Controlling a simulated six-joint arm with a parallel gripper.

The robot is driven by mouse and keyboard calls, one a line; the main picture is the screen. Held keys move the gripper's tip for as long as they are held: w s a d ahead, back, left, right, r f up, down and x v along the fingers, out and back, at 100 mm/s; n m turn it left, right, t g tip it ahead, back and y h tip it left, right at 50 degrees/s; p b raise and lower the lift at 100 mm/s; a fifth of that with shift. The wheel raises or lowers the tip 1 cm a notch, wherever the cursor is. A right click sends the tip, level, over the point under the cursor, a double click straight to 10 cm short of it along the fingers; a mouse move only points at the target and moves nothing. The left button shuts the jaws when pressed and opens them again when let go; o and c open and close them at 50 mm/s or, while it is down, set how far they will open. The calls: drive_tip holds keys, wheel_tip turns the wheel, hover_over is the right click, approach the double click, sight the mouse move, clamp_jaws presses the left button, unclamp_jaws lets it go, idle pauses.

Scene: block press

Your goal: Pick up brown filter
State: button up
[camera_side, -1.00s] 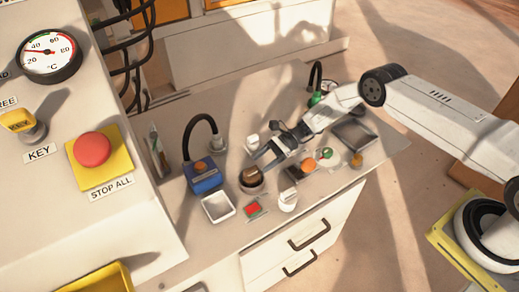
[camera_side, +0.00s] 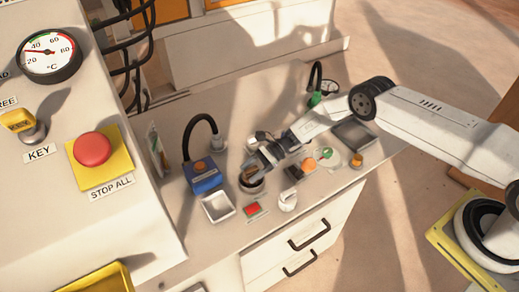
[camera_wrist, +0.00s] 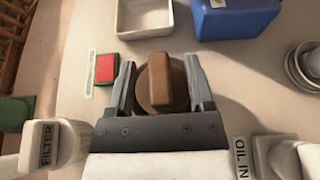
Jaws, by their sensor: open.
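The brown filter (camera_wrist: 161,83) is a brown piece with a raised bar-like grip on top. In the wrist view it lies between the two fingers of my gripper (camera_wrist: 158,85), which are open on either side of it, with a gap showing at the fingers. In the side view the filter (camera_side: 249,174) sits in a round holder (camera_side: 252,186) on the bench, and my gripper (camera_side: 257,168) is right over it, partly hiding it.
A blue box (camera_side: 203,176) with an orange knob and a white tray (camera_side: 219,207) stand left of the filter. A red block (camera_side: 252,208) and a white container (camera_side: 288,201) are in front. Orange and green-topped items (camera_side: 326,156) stand to the right.

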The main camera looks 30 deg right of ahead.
sight(252, 169)
clamp_jaws()
drive_tip(key=shift+r, duration=0.25)
drive_tip(key=shift+r, duration=1.2)
drive_tip(key=shift+s+r, duration=0.1)
drive_tip(key=shift+r, duration=0.25)
drive_tip(key=s+d+r, duration=0.4)
drive_tip(key=s+r, duration=0.5)
drive_tip(key=s, duration=0.4)
drive_tip(key=shift+s+r, duration=0.15)
drive_tip(key=shift+r, duration=0.1)
